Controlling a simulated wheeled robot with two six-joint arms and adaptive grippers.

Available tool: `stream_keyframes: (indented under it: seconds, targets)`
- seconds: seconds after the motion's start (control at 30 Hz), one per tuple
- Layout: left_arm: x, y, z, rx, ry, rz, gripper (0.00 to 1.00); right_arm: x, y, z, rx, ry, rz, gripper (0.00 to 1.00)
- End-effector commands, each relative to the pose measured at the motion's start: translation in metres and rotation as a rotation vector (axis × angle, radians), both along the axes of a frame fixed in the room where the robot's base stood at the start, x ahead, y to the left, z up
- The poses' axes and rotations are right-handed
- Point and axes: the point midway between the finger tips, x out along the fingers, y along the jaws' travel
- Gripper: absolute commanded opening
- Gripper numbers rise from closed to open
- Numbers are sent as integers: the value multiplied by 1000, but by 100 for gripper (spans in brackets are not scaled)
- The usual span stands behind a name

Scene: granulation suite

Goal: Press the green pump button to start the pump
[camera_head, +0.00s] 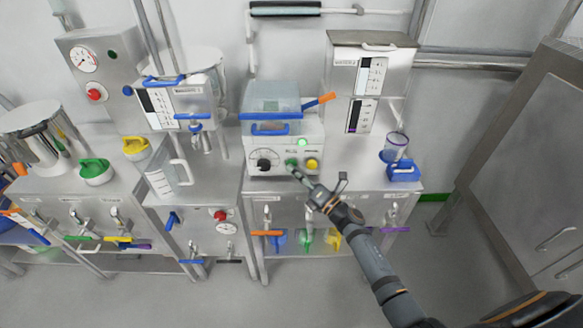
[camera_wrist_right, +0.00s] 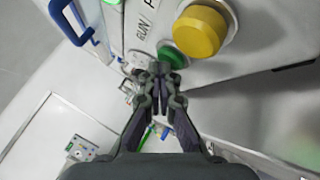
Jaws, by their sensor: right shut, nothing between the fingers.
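The green pump button (camera_head: 291,162) is on the front of a white control box (camera_head: 312,130), between a black knob (camera_head: 264,165) and a yellow button (camera_head: 312,165). My right gripper (camera_head: 296,173) is shut and empty, with its tips just below the green button. In the right wrist view the green button (camera_wrist_right: 173,56) sits right at the shut fingertips (camera_wrist_right: 159,76), which hide part of its lower edge. I cannot tell whether they touch it. The larger yellow button (camera_wrist_right: 199,30) is beside it. A green lamp (camera_head: 302,142) glows above the buttons. My left gripper is not in view.
A clear hopper with a blue rim (camera_head: 270,115) tops the box. Taps (camera_head: 306,215) line the bench front below my arm.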

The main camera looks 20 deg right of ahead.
Motion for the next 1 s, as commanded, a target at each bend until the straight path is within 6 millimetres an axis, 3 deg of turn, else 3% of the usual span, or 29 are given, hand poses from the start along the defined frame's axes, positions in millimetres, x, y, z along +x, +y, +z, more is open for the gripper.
stream_keyframes:
  seconds: [0.37,0.8,1.0]
  targets:
    - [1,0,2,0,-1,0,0,-1,0,8,3,-10,-6,0]
    - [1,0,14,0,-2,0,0,-49,14,5,3,-4,-3,0]
    - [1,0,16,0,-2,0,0,-60,17,4,0,-6,-3,0]
